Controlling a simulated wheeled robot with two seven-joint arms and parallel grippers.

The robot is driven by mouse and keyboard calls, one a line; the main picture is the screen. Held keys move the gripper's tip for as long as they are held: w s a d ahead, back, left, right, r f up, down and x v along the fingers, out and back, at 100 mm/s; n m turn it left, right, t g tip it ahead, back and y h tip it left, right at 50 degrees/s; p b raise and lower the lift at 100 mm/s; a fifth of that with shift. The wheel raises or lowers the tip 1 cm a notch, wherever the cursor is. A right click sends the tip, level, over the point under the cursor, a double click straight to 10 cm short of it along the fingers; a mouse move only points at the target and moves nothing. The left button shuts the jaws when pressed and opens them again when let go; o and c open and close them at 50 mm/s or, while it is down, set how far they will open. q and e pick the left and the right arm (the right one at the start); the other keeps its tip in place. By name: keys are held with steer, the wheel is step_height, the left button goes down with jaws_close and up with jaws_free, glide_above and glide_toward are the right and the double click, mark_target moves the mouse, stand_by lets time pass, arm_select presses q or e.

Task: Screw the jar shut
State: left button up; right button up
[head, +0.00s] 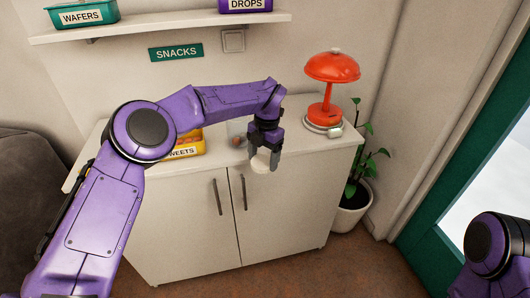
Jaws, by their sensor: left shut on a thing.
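My left gripper (264,157) hangs over the front edge of the white cabinet top. It is shut on a pale, round lid (260,164), which shows between and below its fingers. A clear jar (236,137) with something reddish inside stands on the cabinet, just left of and behind the gripper. It is partly covered by my arm and gripper, and its mouth is hard to make out. The lid is apart from the jar. My right arm shows only at the lower right; its gripper is out of view.
A yellow sweets box (188,148) stands left of the jar, partly behind my arm. A red lamp (328,90) stands at the cabinet's right end. The cabinet top (300,143) is clear between gripper and lamp. A shelf (160,27) hangs above; a potted plant (352,210) stands at right.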

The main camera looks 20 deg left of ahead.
mark_target(255, 166)
arm_select(q)
steer(key=m, duration=0.2)
steer(key=s+m, duration=0.1)
steer(key=m, duration=0.1)
steer(key=a+m, duration=0.1)
steer(key=shift+s+f+m+y+p, duration=0.25)
steer(key=shift+s+m+y+p, duration=0.05)
steer(key=shift+s+m+p, duration=0.1)
steer(key=m, duration=0.3)
steer(key=s+m+p, duration=0.1)
steer(key=shift+a+f+m+t, duration=0.15)
steer(key=shift+a+m+t, duration=0.15)
steer(key=shift+t, duration=0.1)
steer(key=s+r+m+t+p, duration=0.1)
steer(key=s+r+m+p, duration=0.3)
steer(key=m, duration=0.6)
steer(key=s+r+m+t+h+p, duration=0.1)
steer(key=s+r+m+p, duration=0.4)
steer(key=s+m, duration=0.3)
steer(key=m, duration=0.3)
steer(key=shift+s+d+r+m+p, duration=0.3)
steer(key=shift+r, duration=0.05)
